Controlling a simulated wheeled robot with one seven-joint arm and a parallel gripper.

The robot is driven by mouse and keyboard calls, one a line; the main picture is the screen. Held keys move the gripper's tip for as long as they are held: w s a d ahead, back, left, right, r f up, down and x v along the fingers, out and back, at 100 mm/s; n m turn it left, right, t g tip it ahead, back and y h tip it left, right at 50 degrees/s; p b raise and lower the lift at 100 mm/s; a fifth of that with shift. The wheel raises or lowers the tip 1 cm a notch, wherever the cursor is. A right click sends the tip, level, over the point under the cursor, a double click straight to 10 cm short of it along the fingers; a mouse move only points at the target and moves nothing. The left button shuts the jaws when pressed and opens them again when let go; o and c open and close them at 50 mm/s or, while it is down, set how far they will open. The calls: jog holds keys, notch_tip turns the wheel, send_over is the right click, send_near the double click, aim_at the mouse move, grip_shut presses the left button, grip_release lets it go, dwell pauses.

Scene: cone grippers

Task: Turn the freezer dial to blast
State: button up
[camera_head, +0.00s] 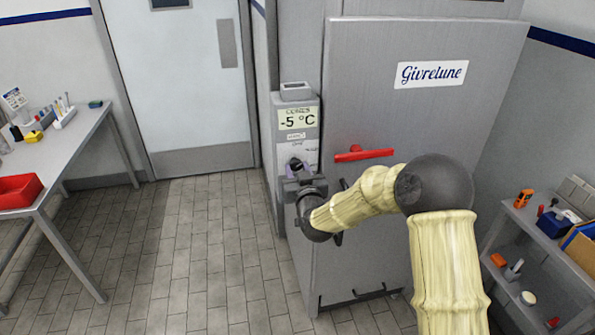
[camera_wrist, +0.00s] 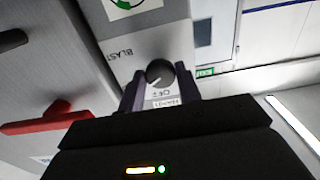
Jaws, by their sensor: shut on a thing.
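The freezer dial (camera_wrist: 160,71) is a round dark knob with a white pointer line. It sits on the grey control panel (camera_head: 303,150) at the left side of the freezer. In the wrist view, which is turned over, the pointer slants toward the lower left. The word BLAST (camera_wrist: 117,53) is printed to the dial's left in that view. My gripper (camera_wrist: 159,77) has its purple fingers on both sides of the dial and is shut on it. In the head view, my gripper (camera_head: 299,174) is at the panel and mostly covers the dial.
The display (camera_head: 297,120) above reads -5 °C. A red handle (camera_head: 364,154) is on the freezer door (camera_head: 375,115), right of the panel. A table (camera_head: 75,150) with a red bin stands at the left, a shelf unit (camera_head: 510,225) at the right. The tiled floor between is clear.

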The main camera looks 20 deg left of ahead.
jog(key=shift+f+m+b, duration=0.15)
jog(key=shift+m+b, duration=0.15)
jog(key=shift+b, duration=0.3)
jog(key=m+b, duration=0.2)
jog(key=b, duration=0.1)
jog(key=shift+f, duration=0.15)
jog(key=m+b, duration=0.3)
jog(key=b, duration=0.2)
jog(key=shift+m, duration=0.4)
jog(key=m+b, duration=0.3)
jog(key=shift+m, duration=0.3)
jog(key=shift+r+m+b, duration=0.25)
jog(key=shift+m+b, duration=0.75)
jog(key=shift+b, duration=0.15)
jog(key=o, duration=1)
jog(key=shift+s, duration=0.15)
